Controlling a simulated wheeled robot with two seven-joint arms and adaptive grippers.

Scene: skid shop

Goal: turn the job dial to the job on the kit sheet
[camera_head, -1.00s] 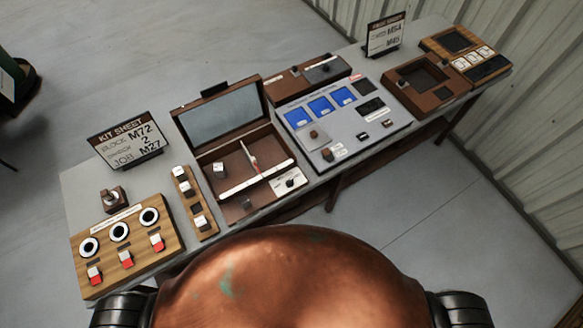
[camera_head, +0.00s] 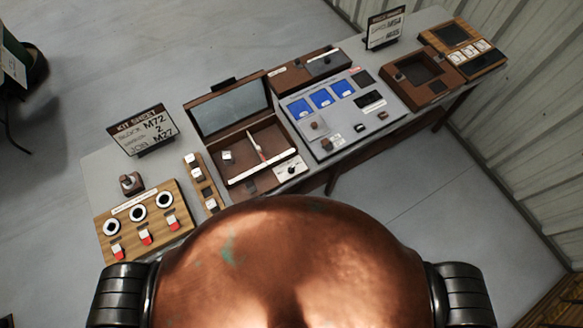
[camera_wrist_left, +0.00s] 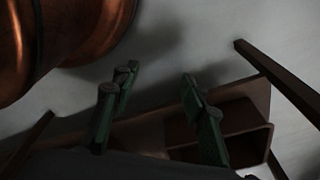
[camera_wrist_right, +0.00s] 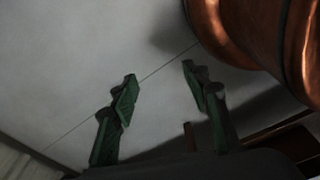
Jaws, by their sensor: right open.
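In the head view a kit sheet (camera_head: 143,131) stands at the back left of the bench and reads block M72, a 2, and job M27. A small black knob (camera_head: 291,170) sits on a white plate in the front right corner of the open brown box; I cannot read its marks or tell for certain that it is the job dial. My left gripper (camera_wrist_left: 155,92) is open and empty in the left wrist view, low beside the bench's underside. My right gripper (camera_wrist_right: 160,85) is open and empty above the floor. Neither gripper shows in the head view.
A second sign (camera_head: 385,30) stands at the back right. A wooden panel (camera_head: 119,207) with round dials and red switches is at the left end. A grey panel (camera_head: 370,130) with blue screens is mid-bench. A corrugated wall (camera_head: 530,130) runs along the right.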

